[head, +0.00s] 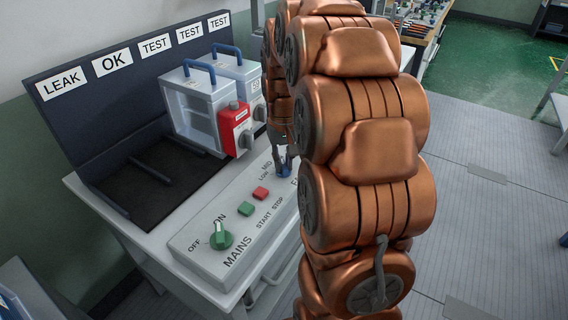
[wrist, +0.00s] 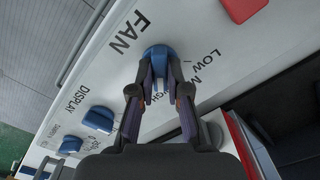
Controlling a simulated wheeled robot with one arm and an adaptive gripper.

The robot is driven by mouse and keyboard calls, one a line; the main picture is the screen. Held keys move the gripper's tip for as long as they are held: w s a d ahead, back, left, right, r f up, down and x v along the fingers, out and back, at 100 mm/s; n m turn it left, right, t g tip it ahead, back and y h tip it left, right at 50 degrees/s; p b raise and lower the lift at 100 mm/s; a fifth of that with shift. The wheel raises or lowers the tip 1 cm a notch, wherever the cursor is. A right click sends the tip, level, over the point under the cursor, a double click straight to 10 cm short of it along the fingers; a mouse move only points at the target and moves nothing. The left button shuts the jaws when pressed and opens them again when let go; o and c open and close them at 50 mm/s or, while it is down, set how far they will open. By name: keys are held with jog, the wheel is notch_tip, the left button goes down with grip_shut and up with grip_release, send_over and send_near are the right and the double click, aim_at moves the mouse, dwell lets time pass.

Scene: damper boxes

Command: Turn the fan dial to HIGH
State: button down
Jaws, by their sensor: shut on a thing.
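The fan dial (wrist: 157,52) is a blue knob on the light grey panel (wrist: 205,18), beside the printed word FAN. My gripper (wrist: 159,84) reaches down to it, its two dark fingers shut on either side of the dial's grip. Around the dial, LOW is readable; the MID and HIGH labels are partly hidden behind the fingers. I cannot tell exactly which label the dial points to. In the head view the dial (head: 284,171) shows as a small blue patch below my gripper (head: 281,153), and my arm covers the panel to its right.
A red STOP button (head: 261,193), a green START button (head: 245,209) and a green MAINS dial (head: 221,237) sit on the panel. A blue DISPLAY knob (wrist: 98,118) is close by. Clear boxes with blue handles and a red unit (head: 236,128) stand behind the panel.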

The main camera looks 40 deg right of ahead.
aim_at(283, 164)
jog(key=shift+m, duration=0.3)
jog(key=c, duration=1.1)
grip_release()
jog(key=shift+c, duration=0.2)
notch_tip(283, 164, up, 12)
dwell(0.4)
jog(key=s+a+f+n+g+p, duration=0.1)
jog(key=s+a+n+p, duration=0.4)
jog(key=s+a, duration=1.5)
jog(key=s+f+p, duration=0.1)
jog(key=s+p, duration=0.3)
jog(key=shift+s+a+f+g, duration=0.15)
jog(key=shift+a+f+g, duration=0.05)
jog(key=shift+a+g, duration=0.2)
